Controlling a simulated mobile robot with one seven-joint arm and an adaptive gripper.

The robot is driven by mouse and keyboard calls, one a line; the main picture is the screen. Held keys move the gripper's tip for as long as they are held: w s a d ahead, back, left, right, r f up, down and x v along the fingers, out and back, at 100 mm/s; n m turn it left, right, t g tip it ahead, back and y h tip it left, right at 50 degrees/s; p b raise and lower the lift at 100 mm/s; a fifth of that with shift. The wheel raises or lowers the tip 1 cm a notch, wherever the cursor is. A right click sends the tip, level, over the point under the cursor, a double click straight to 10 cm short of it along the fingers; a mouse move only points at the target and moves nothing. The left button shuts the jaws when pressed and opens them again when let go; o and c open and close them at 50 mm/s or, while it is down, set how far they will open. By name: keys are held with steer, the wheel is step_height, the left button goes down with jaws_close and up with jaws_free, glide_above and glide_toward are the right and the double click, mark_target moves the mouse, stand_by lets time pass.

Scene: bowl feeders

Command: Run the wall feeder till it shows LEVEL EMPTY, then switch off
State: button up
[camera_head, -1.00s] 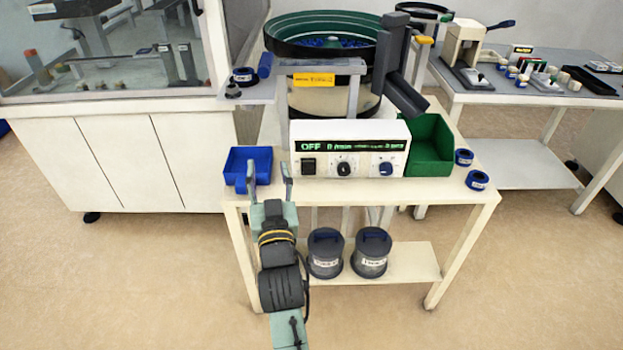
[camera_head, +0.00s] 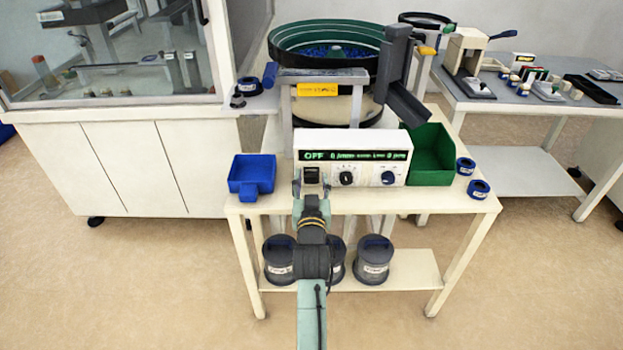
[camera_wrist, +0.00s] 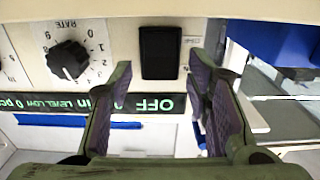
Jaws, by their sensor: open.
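The feeder's control box (camera_head: 352,143) stands on the cream table, with a display (camera_head: 350,155) that reads OFF. In the wrist view the display (camera_wrist: 150,104) also shows LEVEL LOW, upside down. A black rocker switch (camera_wrist: 160,52) is at the left of the box in the head view, beside the rate knob (camera_wrist: 68,60). The feeder bowl (camera_head: 327,48), green inside, holds blue parts. My gripper (camera_head: 311,186) is open and empty just in front of the switch. In the wrist view the switch shows between the fingers.
A blue scoop-like bin (camera_head: 251,175) sits left of the box, and a green bin (camera_head: 433,154) right of it. Blue rings (camera_head: 478,188) lie near the table's right end. Dark canisters (camera_head: 373,260) stand on the lower shelf. A glass-walled cabinet (camera_head: 110,50) is to the left.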

steer(key=shift+w, duration=0.2)
jaws_close()
stand_by(0.5)
